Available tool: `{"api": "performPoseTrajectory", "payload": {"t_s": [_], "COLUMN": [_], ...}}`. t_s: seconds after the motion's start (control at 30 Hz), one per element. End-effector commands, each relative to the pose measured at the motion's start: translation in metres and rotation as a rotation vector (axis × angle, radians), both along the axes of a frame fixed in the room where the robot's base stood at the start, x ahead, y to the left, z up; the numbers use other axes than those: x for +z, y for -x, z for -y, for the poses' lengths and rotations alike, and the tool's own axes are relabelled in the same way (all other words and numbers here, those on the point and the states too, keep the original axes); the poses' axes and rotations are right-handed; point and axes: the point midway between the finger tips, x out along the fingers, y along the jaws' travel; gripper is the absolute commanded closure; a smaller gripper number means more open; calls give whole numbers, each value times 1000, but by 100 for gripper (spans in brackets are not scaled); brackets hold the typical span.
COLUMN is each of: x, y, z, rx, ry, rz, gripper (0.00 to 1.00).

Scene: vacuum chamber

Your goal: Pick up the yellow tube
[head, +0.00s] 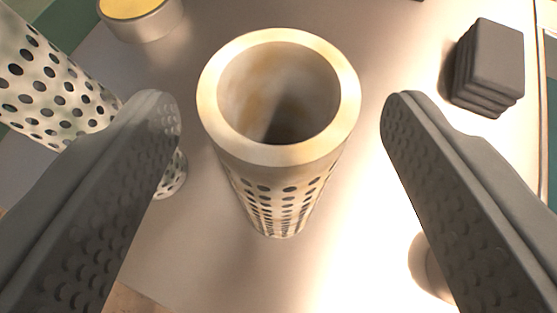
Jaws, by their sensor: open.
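A pale cream-yellow tube (280,185) with dark dots on its side stands upright in the middle of the head view. Its open round mouth faces me. My gripper (275,105) is open, with one dark grey finger on the left of the tube and one on the right. There is a visible gap between each finger and the tube, and nothing is held. A second dotted tube (50,85) in whitish tones is at the left, partly hidden behind the left finger. No strongly yellow tube shows.
A round metal container (145,25) with a yellow top is at the upper left. A stack of dark grey square pieces (490,65) is at the upper right. A pale round object (428,265) is partly hidden by the right finger. The shiny surface (225,275) near the tube is clear.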

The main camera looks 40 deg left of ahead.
Motion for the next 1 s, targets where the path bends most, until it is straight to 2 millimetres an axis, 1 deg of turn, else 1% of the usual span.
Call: {"api": "performPoseTrajectory", "payload": {"t_s": [0.1,0.27,0.53,0.57,0.6,0.67,0.7,0.83,0.87,1.0], "x": [-11,-19,-20,-20,-20,-20,-20,-20,-20,-20], "y": [-11,-23,-26,-26,-26,-26,-26,-26,-26,-26], "z": [-8,-18,-19,-19,-19,-19,-19,-19,-19,-19], "rx": [0,0,0,0,0,0,0,0,0,0], "ry": [2,2,1,1,1,1,1,1,0,0], "rz": [-2,-1,0,0,0,0,0,-1,0,0], "gripper": [35,35,35,39,47,59,67,92,95,95]}}
